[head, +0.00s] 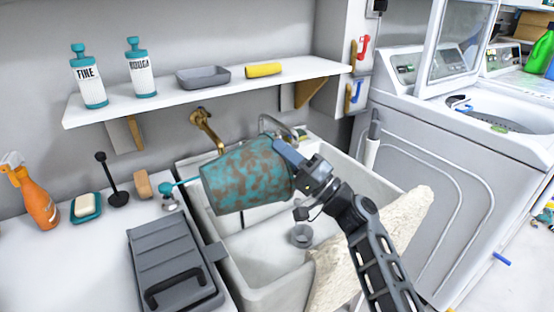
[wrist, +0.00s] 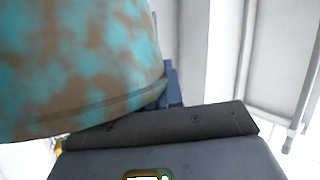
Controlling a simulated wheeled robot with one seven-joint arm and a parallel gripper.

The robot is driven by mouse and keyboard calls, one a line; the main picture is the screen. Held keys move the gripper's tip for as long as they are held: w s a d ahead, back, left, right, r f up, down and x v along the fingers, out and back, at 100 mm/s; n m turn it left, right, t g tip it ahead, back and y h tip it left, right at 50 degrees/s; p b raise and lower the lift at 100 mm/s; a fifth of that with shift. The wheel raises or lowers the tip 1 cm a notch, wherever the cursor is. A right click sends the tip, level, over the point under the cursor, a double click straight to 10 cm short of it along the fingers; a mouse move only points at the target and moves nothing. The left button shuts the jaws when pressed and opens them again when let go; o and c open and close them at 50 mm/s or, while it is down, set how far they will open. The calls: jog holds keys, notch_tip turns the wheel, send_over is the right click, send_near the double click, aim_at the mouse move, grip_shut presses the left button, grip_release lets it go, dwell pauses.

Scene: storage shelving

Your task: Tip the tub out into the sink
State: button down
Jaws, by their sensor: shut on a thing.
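The tub (head: 245,178) is teal with brown patches. My gripper (head: 290,158) is shut on it at its right side and holds it above the sink (head: 225,262). The tub looks tilted in the head view, and its inside is hidden from me. In the wrist view the tub (wrist: 75,60) fills the upper left, beside a blue finger (wrist: 172,85) of my gripper. The white sink basin below shows a grey drain piece (head: 301,236) on its floor. I see nothing falling from the tub.
A brass tap (head: 205,128) stands behind the tub. A pale cloth (head: 380,240) hangs over the sink's right edge. A soap pump (head: 169,197), grey case (head: 172,265) and orange spray bottle (head: 36,195) stand left. A shelf (head: 210,92) is above, a washing machine (head: 430,170) right.

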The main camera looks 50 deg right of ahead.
jog(key=shift+s+d+f+m+t+h+b, duration=0.25)
jog(key=shift+d+f+m+h+b, duration=0.1)
jog(key=shift+d+m+h+b, duration=0.3)
jog(key=shift+s+d+f+m+t+h+b, duration=0.1)
jog(key=shift+d+f+m+t+h+b, duration=0.2)
jog(key=shift+d+m+b, duration=0.4)
jog(key=shift+a, duration=0.15)
dwell(0.9)
